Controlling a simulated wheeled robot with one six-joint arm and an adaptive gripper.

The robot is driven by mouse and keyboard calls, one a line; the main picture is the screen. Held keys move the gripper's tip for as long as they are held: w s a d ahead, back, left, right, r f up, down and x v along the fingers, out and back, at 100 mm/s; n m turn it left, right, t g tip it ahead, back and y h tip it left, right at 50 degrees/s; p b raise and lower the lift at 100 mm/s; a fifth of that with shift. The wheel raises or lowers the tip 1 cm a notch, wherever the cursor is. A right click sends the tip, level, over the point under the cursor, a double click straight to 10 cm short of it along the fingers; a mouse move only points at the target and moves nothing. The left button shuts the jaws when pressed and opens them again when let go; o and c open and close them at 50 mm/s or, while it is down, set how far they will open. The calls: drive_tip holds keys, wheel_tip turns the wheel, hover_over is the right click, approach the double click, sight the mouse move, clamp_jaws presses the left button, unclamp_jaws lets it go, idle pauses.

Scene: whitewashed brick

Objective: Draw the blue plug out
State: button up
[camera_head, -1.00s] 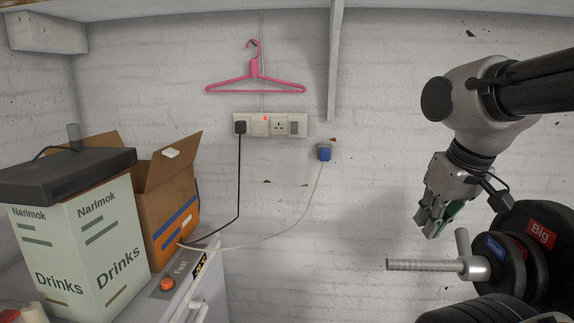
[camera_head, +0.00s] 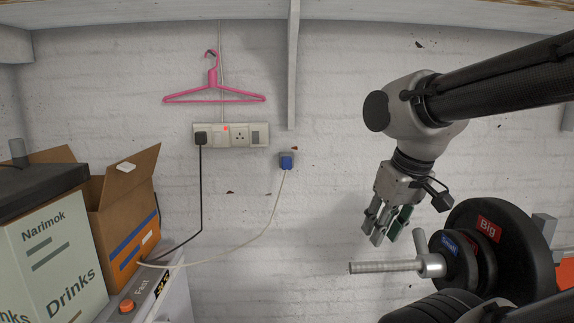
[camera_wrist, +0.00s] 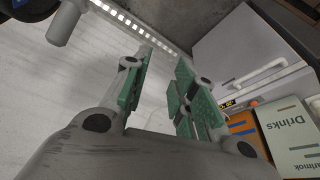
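The blue plug (camera_head: 286,162) sits in a small grey socket on the white brick wall, right of and a little below the socket strip (camera_head: 231,135). A pale cable (camera_head: 269,226) hangs from it and runs down left toward the boxes. My gripper (camera_head: 384,231) is to the right of the plug, lower, and clear of it, pointing down. In the wrist view its green-padded fingers (camera_wrist: 158,90) are apart with nothing between them. The plug is not seen in the wrist view.
A barbell with weight plates (camera_head: 500,250) is just below and right of my gripper. A black plug (camera_head: 201,138) with a black cable is in the strip. A pink hanger (camera_head: 213,97) hangs above. An orange-brown box (camera_head: 128,215) and a Drinks box (camera_head: 60,262) stand left.

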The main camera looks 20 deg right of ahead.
drive_tip(key=o, duration=0.5)
drive_tip(key=w+a+f, duration=0.1)
drive_tip(key=f+g, duration=0.1)
drive_tip(key=w+a+f+g, duration=0.1)
drive_tip(key=shift+w+a+f+n, duration=0.3)
drive_tip(key=shift+w+f+n, duration=0.05)
drive_tip(key=shift+f+n, duration=0.05)
drive_tip(key=w+a+f+t+y, duration=0.1)
drive_tip(key=w+a+f, duration=0.25)
drive_tip(key=w, duration=0.35)
drive_tip(key=w+a+f+t, duration=0.2)
drive_tip(key=w+a, duration=0.2)
drive_tip(key=w, duration=0.3)
drive_tip(key=w+a+f+t+y, duration=0.1)
drive_tip(key=w+a+f, duration=0.1)
drive_tip(key=w+a, duration=0.35)
drive_tip(key=m+t+h, duration=0.5)
drive_tip(key=t+h, duration=0.3)
drive_tip(key=t, duration=0.3)
approach(287, 159)
drive_tip(key=w, duration=0.2)
drive_tip(key=x, duration=0.8)
drive_tip(key=shift+s+d, duration=0.1)
drive_tip(key=shift+d, duration=0.2)
